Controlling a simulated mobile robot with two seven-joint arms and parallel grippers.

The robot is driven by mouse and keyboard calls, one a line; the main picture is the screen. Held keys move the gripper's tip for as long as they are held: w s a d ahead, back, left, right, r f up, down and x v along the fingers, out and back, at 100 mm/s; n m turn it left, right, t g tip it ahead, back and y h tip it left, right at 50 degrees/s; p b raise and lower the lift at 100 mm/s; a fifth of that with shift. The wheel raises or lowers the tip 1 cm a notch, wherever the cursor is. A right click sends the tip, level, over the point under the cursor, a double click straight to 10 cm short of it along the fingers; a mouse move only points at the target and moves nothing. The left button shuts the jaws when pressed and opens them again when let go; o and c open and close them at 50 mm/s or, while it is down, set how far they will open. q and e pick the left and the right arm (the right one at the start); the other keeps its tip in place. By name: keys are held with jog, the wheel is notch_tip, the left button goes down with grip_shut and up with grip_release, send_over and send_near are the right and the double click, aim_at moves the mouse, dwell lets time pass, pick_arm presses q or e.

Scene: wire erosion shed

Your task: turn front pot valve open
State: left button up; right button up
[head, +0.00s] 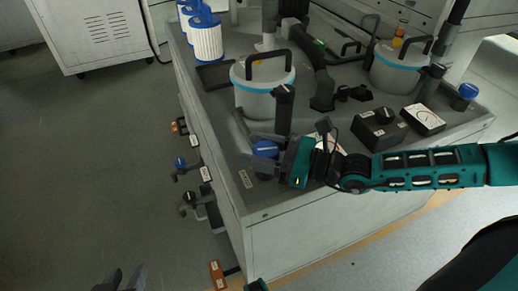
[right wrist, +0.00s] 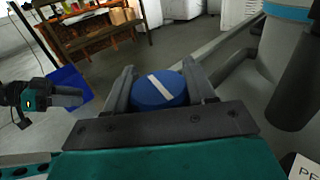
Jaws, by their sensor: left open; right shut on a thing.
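The front pot (head: 262,100) is a pale lidded vessel with a light blue band and a dark handle. A blue round valve knob (head: 265,149) stands on the bench top in front of it. My right gripper (head: 258,150) is shut on this knob, one finger on each side. In the right wrist view the knob (right wrist: 150,95) sits between the fingers, with a white stripe running diagonally across its top. My left gripper (head: 122,279) is open and empty, low over the floor left of the bench; its fingers are partly cut off by the lower edge.
A second pot (head: 396,68) stands at the back right with a blue knob (head: 468,91) beside it. A dark box with a knob (head: 380,128) and a gauge (head: 423,119) lie near my right forearm. More valves (head: 181,163) project from the bench's left side.

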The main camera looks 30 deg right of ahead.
jog(key=o, duration=0.9)
jog(key=shift+w+a+r, duration=0.1)
jog(key=shift+w+r, duration=0.05)
jog(key=shift+r, duration=0.15)
jog(key=shift+c, duration=0.2)
jog(key=shift+o, duration=0.8)
jog(key=shift+f, duration=0.15)
jog(key=shift+f, duration=0.1)
jog(key=p+v, duration=0.1)
jog(key=v, duration=1.2)
jog(key=shift+p, duration=0.3)
